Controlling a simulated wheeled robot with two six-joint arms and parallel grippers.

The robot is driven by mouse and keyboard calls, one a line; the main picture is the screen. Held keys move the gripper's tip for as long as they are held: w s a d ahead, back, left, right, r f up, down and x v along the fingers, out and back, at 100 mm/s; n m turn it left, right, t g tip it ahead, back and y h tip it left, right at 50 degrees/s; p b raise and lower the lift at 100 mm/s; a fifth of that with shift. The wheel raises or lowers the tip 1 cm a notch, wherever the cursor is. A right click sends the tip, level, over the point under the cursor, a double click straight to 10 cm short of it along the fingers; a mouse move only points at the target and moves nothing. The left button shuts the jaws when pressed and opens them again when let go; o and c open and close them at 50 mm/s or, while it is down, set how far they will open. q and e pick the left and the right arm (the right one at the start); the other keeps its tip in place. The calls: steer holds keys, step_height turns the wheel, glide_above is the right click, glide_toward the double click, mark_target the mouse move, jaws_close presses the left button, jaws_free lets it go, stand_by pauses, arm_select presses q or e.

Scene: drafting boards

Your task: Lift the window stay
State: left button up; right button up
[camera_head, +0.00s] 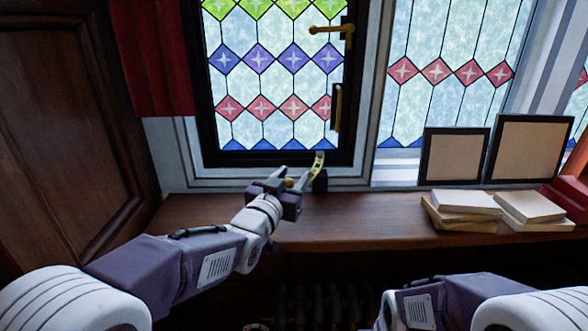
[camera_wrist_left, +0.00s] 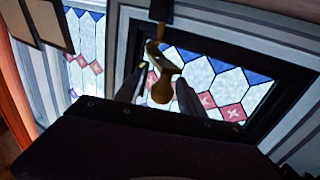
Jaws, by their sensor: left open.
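The brass window stay (camera_head: 319,161) stands at the bottom of the dark-framed window, with its lower end by a dark block (camera_head: 320,181) on the sill. My left gripper (camera_head: 291,180) is open just left of the stay in the head view. In the left wrist view the stay (camera_wrist_left: 162,88) shows between the two spread fingers of the left gripper (camera_wrist_left: 160,74). I cannot tell whether either finger touches it. My right arm shows at the bottom of the head view, but its gripper does not.
The leaded window has a brass handle (camera_head: 330,31) higher up. Stacked pale blocks (camera_head: 463,203) and two framed boards (camera_head: 453,156) (camera_head: 528,150) stand on the right of the wooden sill (camera_head: 350,212). A dark wooden panel (camera_head: 65,130) and red curtain (camera_head: 150,60) are at left.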

arm_select(q)
steer(key=shift+w+d, duration=0.2)
steer(key=shift+w, duration=0.35)
steer(key=shift+s+a+r, duration=0.2)
steer(key=shift+s, duration=0.25)
steer(key=shift+w+d+f, duration=0.1)
steer(key=shift+w+f, duration=0.05)
steer(key=shift+w, duration=0.05)
jaws_close()
stand_by(0.4)
